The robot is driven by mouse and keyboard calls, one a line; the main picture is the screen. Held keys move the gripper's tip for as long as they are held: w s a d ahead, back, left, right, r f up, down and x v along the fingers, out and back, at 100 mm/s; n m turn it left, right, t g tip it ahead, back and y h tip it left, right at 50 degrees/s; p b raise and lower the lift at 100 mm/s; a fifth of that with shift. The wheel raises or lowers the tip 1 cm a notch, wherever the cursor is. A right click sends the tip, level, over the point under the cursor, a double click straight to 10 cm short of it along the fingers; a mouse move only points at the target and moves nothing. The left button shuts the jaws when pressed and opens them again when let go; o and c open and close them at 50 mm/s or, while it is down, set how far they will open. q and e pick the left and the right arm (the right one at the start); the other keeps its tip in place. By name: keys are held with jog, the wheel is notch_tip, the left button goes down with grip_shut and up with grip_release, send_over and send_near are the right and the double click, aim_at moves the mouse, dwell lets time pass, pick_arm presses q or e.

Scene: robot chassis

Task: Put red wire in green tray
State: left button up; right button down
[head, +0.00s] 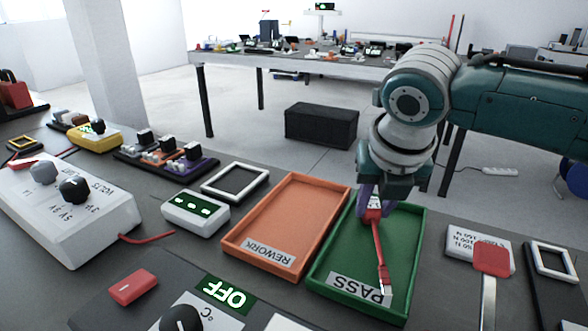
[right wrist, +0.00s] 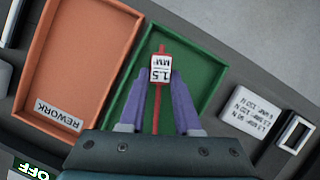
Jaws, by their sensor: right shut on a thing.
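The red wire (head: 380,245) has a white label tag reading 1.5 and hangs over the green tray (head: 421,250) marked PASS. In the right wrist view the wire (right wrist: 157,110) runs lengthwise between the purple fingers, with its tag near the fingertips. My right gripper (head: 374,213) points down over the green tray and is shut on the wire. The tray's floor (right wrist: 200,68) shows around the fingers in the right wrist view. I cannot tell whether the wire touches the tray floor. My left gripper is not in view.
An orange tray (head: 230,243) marked REWORK stands directly left of the green tray. A labelled white block and a red-handled tool (head: 492,262) lie to the right. A white power supply (head: 65,212) and a small display box (head: 195,212) stand to the left.

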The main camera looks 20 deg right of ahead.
aim_at(377, 239)
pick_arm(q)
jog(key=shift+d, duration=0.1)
pick_arm(e)
jog(key=c, duration=0.6)
grip_release()
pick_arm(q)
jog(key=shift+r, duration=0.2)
pick_arm(e)
jog(key=shift+r, duration=0.3)
pick_arm(q)
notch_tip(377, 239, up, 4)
jog(key=p, duration=0.4)
pick_arm(e)
jog(key=v, duration=1.1)
jog(key=shift+s+r, duration=0.25)
jog(key=shift+r, duration=0.05)
jog(key=shift+a, duration=0.1)
